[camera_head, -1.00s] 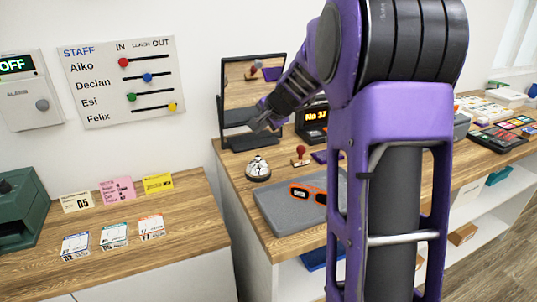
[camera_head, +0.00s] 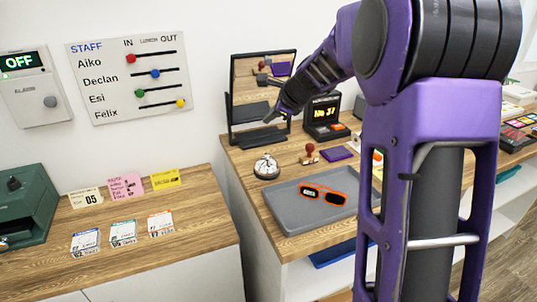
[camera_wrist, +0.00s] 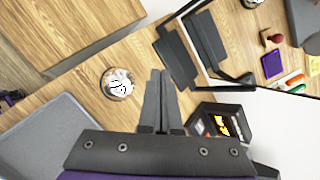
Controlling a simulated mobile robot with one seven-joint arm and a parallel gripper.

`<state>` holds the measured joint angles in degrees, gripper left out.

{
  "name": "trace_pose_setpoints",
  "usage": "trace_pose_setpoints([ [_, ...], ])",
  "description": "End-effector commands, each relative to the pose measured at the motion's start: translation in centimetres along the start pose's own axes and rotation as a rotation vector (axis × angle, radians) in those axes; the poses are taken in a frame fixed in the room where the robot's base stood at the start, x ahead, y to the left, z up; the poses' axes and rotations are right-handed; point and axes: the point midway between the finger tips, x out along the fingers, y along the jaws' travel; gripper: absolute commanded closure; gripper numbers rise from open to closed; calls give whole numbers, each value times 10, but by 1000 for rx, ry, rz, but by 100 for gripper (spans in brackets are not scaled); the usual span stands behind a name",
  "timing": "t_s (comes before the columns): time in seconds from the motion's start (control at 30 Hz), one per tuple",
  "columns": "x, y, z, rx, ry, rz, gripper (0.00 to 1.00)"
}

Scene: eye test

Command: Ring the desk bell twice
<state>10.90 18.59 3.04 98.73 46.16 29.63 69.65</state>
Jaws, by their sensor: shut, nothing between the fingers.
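The desk bell (camera_head: 267,168) is a silvery dome on a dark base. It stands on the wooden counter, behind the left corner of the grey tray. In the wrist view the bell (camera_wrist: 117,84) lies just left of my fingertips, with a gap between in the picture. My gripper (camera_head: 270,119) is shut and empty. In the head view it hangs above the counter, above the bell and in front of the mirror. In the wrist view my gripper (camera_wrist: 160,75) points up the picture with its fingers together. The bell is not covered in either view.
A dark-framed mirror (camera_head: 236,110), a number display (camera_head: 323,117), a red-handled stamp (camera_head: 310,152) and a purple pad (camera_head: 336,153) stand near. A gap separates the left counter (camera_head: 200,240).

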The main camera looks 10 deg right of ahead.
Motion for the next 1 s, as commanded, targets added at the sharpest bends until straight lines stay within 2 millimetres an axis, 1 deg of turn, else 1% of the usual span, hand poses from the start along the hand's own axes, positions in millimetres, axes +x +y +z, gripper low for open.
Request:
trace_pose_setpoints([
  [0.27,7,5,-5,-1,0,0,100],
  [0.47,23,17,-17,-1,1,0,100],
  [0.7,48,35,-35,-1,1,-1,100],
  [0.9,59,43,-44,0,1,1,100],
  [1.0,62,45,-45,-2,1,1,100],
])
